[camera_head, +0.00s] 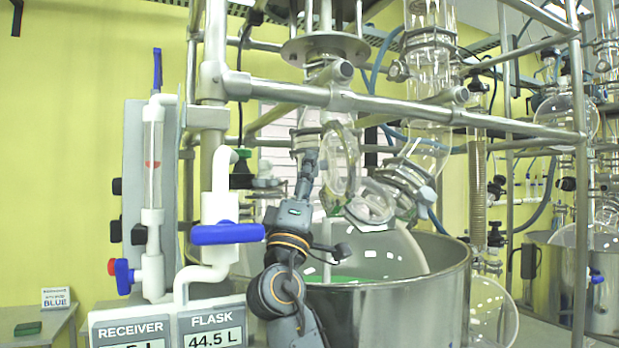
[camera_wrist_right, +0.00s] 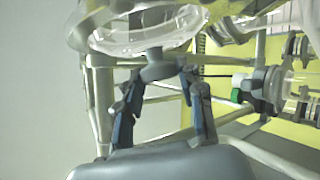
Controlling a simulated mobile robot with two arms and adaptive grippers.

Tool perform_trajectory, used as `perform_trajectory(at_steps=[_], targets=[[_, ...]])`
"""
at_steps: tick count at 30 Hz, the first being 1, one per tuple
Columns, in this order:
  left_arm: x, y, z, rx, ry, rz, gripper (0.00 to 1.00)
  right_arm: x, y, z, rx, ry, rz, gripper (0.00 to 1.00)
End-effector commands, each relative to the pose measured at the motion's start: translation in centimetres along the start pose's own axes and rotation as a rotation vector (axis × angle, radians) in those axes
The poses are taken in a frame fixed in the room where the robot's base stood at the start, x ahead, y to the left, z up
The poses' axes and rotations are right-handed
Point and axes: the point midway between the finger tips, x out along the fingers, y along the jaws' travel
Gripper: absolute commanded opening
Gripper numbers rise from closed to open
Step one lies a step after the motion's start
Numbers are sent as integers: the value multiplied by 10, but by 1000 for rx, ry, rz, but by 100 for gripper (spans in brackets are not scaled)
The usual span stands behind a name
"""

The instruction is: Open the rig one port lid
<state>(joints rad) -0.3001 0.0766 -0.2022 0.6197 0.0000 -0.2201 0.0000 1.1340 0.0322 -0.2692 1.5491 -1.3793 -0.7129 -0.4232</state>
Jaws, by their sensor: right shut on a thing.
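The rig one port lid is a clear round glass disc (camera_head: 340,160) with a shiny rim, standing steeply tilted beside the glass port (camera_head: 371,201) above the steel vessel. Its lower edge is close to the port's rim. In the right wrist view the lid (camera_wrist_right: 145,35) fills the top, with a grey knob (camera_wrist_right: 160,68) under it. My right gripper (camera_head: 307,160) is at the left side of the lid. In the right wrist view its two fingers (camera_wrist_right: 162,76) are closed around the knob. My left gripper is not in view.
A large open steel vessel (camera_head: 390,300) with green contents stands below the port. A horizontal steel frame bar (camera_head: 400,109) crosses in front. A white valve with a blue handle (camera_head: 228,234) and the display panels (camera_head: 213,331) stand left of my arm.

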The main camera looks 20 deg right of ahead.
Motion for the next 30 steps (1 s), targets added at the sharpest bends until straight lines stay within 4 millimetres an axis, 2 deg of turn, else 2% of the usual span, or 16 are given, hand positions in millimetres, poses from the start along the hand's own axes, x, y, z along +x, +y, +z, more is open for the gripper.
perform_trajectory(at_steps=[7,8,10,22,26,30], targets=[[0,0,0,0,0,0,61,-1,-3,-1,2,2,-6,0],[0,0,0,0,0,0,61,-1,-3,-1,2,2,-6,44],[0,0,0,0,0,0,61,-1,-2,-1,2,2,-5,58],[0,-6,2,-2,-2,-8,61,-6,-1,0,2,1,-3,60],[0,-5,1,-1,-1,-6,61,-24,-2,0,3,1,-6,60],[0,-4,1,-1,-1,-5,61,-54,-2,0,3,2,-6,60]])
